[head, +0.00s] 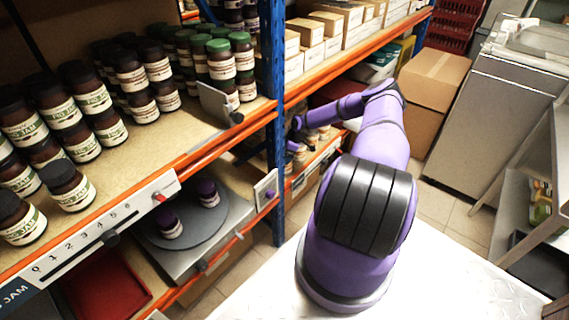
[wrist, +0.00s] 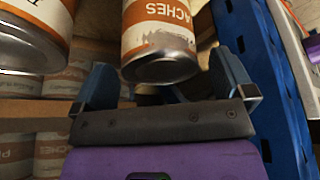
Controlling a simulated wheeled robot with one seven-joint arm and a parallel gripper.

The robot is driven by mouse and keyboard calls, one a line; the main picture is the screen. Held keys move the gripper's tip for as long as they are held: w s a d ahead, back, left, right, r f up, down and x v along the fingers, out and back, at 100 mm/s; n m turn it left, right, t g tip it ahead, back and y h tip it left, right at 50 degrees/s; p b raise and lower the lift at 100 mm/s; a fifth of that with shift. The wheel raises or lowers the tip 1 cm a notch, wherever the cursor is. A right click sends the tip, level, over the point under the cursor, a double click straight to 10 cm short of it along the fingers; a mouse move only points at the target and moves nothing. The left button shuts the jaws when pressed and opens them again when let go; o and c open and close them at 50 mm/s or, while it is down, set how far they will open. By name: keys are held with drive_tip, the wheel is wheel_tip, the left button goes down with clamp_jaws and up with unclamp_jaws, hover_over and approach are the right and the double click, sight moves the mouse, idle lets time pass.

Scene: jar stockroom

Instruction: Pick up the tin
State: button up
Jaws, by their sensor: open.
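A tin with a white and orange peaches label (wrist: 158,32) is in the wrist view, its lettering upside down and its bare metal end towards the bottom of the picture. My gripper (wrist: 165,75) is open, with one blue-grey finger on each side of this tin's metal end. I cannot tell whether either finger touches it. A second, similar tin (wrist: 32,38) is at the upper left, outside the fingers. In the head view my arm reaches to the lower shelf behind the blue post, where small tins (head: 323,133) show; the fingers are not clear there.
More tins (wrist: 52,155) stand behind at the left in the wrist view. The blue rack post (wrist: 262,75) is close on the right. In the head view, jars (head: 83,143) fill the left shelf, and a cardboard box (head: 434,80) stands beyond my arm.

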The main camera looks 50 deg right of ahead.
drive_tip(key=shift+x, duration=1.7)
drive_tip(key=shift+r, duration=0.1)
drive_tip(key=c, duration=1.1)
drive_tip(key=shift+c, duration=0.2)
drive_tip(key=shift+r, duration=0.15)
